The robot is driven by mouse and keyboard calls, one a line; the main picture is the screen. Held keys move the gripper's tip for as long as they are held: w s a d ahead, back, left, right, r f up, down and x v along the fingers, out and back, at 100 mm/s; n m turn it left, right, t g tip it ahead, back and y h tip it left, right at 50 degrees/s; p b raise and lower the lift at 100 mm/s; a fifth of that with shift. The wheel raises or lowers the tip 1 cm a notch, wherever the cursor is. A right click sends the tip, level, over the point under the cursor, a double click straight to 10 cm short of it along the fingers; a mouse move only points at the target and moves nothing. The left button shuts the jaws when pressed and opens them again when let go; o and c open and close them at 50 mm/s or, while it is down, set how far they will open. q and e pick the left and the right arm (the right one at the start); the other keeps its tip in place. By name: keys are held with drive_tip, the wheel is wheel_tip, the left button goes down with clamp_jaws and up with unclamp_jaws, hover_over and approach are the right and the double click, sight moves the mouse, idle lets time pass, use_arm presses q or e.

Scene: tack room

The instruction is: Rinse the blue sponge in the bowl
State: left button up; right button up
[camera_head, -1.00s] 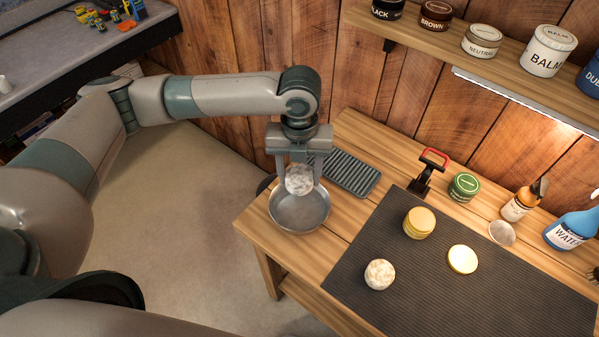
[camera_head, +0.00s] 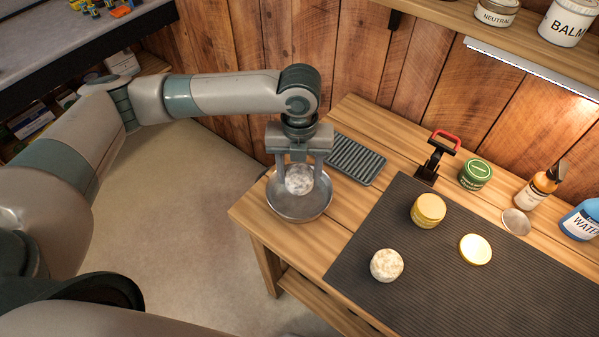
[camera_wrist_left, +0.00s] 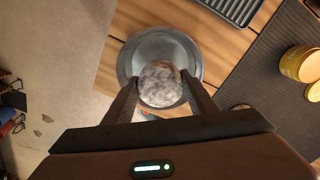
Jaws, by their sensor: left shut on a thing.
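My left gripper (camera_head: 299,165) points down over the left end of the bench. It is shut on a round, mottled whitish sponge (camera_head: 299,180), which does not look blue. The held sponge also shows between the fingers in the left wrist view (camera_wrist_left: 160,84). I cannot tell whether the sponge touches the bowl or any water. A similar mottled round piece (camera_head: 386,265) lies on the dark mat. My right gripper is not in view.
A ridged grey tray (camera_head: 355,160) sits right behind the bowl. A red-handled tool (camera_head: 437,158), green tin (camera_head: 475,174) and bottles stand behind. A shelf overhangs at the back.

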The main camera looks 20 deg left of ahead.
use_arm(q)
drive_tip(key=shift+f+b, duration=0.45)
drive_tip(key=shift+f, duration=2.45)
drive_tip(key=shift+a, duration=0.15)
drive_tip(key=shift+w+a, duration=0.2)
drive_tip(key=shift+a, duration=0.25)
drive_tip(key=shift+s+d+p, duration=0.1)
drive_tip(key=shift+d+p, duration=0.15)
drive_tip(key=shift+p, duration=0.1)
drive_tip(key=shift+s+d, duration=0.2)
drive_tip(key=shift+d, duration=0.3)
drive_tip(key=shift+s+d+p, duration=0.15)
drive_tip(key=shift+d+p, duration=0.25)
drive_tip(key=shift+w+a, duration=0.25)
drive_tip(key=shift+a, duration=0.35)
